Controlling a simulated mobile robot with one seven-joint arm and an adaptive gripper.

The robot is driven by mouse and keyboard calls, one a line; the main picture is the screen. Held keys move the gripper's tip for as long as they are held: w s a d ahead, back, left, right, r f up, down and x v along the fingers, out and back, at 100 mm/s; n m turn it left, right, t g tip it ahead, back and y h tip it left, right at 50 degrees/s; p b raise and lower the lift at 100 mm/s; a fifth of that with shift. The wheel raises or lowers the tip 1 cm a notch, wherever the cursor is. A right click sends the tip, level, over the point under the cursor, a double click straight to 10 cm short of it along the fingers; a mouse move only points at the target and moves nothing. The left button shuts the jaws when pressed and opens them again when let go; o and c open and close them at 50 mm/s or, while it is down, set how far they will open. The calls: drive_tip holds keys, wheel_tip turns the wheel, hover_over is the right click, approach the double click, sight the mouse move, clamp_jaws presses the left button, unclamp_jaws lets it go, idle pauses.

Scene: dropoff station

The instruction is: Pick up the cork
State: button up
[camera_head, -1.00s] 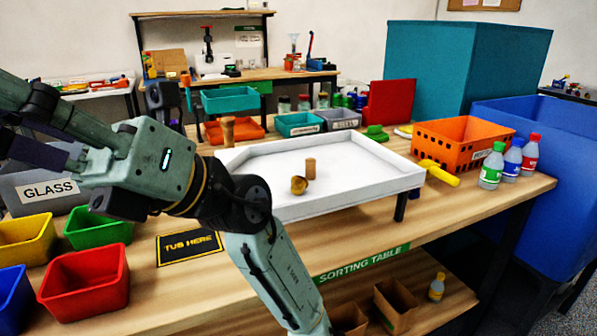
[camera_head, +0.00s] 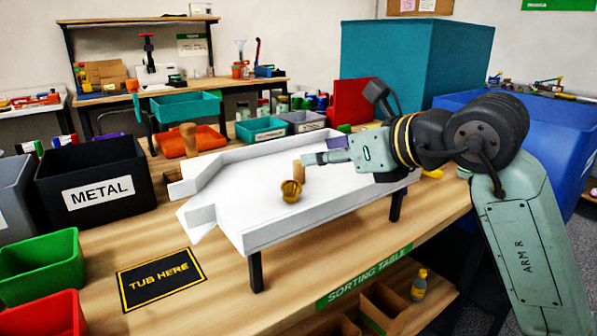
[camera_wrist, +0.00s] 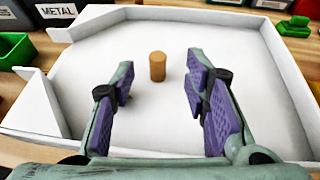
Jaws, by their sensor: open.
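The cork (camera_head: 298,171) is a small tan-brown cylinder standing upright on the white sorting tray (camera_head: 240,165). In the wrist view the cork (camera_wrist: 157,66) stands ahead of my gripper (camera_wrist: 159,85), in line with the gap between its purple-padded fingers. The fingers are apart with nothing held between them. In the head view my gripper (camera_head: 322,157) reaches in from the right, low over the tray and close beside the cork. The far side of the cork is hidden. A round gold-coloured object (camera_head: 291,191) sits just in front of the cork in the head view.
The tray has raised white walls and a narrowing open end at the left. A black METAL bin (camera_head: 92,180) stands left of it, with a TUB HERE mat (camera_head: 160,278) in front. A wooden peg-shaped object (camera_head: 188,138) stands behind the tray. The tray floor around the cork is mostly clear.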

sight(297, 160)
drive_tip(key=x, duration=0.3)
drive_tip(key=p+x, duration=0.1)
drive_tip(key=x, duration=0.4)
drive_tip(key=shift+s+a+f+p, duration=0.1)
drive_tip(key=shift+s+f+p, duration=0.05)
drive_tip(key=shift+f+p, duration=0.2)
drive_tip(key=c, duration=0.8)
